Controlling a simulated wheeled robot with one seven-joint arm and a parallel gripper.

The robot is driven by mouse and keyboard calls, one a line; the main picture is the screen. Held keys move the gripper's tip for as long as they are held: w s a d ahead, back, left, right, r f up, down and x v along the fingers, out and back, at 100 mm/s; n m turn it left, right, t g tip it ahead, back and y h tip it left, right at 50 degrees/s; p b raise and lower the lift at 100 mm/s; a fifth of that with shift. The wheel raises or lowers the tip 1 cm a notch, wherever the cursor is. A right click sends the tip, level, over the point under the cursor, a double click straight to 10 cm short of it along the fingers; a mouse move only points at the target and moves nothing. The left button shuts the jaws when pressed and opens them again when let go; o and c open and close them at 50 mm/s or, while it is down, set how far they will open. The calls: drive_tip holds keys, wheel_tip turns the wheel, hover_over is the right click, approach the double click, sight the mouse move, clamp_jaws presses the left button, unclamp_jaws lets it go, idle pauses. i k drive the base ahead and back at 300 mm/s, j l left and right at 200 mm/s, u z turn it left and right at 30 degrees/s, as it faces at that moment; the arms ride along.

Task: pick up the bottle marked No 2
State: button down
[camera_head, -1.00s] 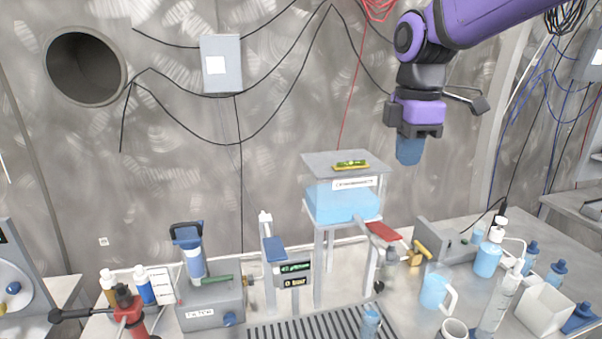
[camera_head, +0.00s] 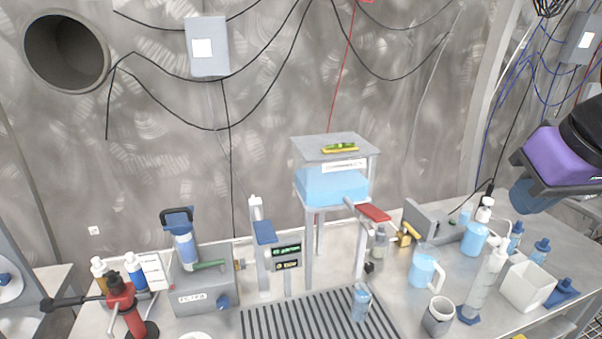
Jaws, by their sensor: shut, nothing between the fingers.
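No marking "No 2" is readable on any bottle, so I cannot tell which one it is. A small clear bluish bottle (camera_head: 361,303) stands upright on the slotted drain grate. Another small bottle (camera_head: 380,243) stands behind it, under the red lever. Two small blue-capped bottles, one (camera_head: 515,238) beside the pump bottle and one (camera_head: 540,251) further right, stand at the right of the bench. My gripper (camera_head: 535,197), with blue fingers, is at the right edge, above and in front of the right end of the bench. It is shut and empty; its fingertips are partly hard to make out.
A water tank on a stand (camera_head: 335,187) rises mid-bench. A jug (camera_head: 425,267), a grey mug (camera_head: 438,316), a tall cylinder (camera_head: 487,285), a pump bottle (camera_head: 474,238) and a white box (camera_head: 528,287) crowd the right side. The drain grate (camera_head: 290,322) is mostly clear.

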sight(362, 292)
drive_tip(key=j+z, duration=0.1)
drive_tip(key=j, duration=0.3)
drive_tip(key=k+j+z, duration=0.1)
drive_tip(key=j, duration=0.3)
drive_tip(key=k+j, duration=0.15)
drive_tip(key=j, duration=0.25)
drive_tip(key=k+j+z, duration=0.15)
drive_tip(key=j, duration=0.25)
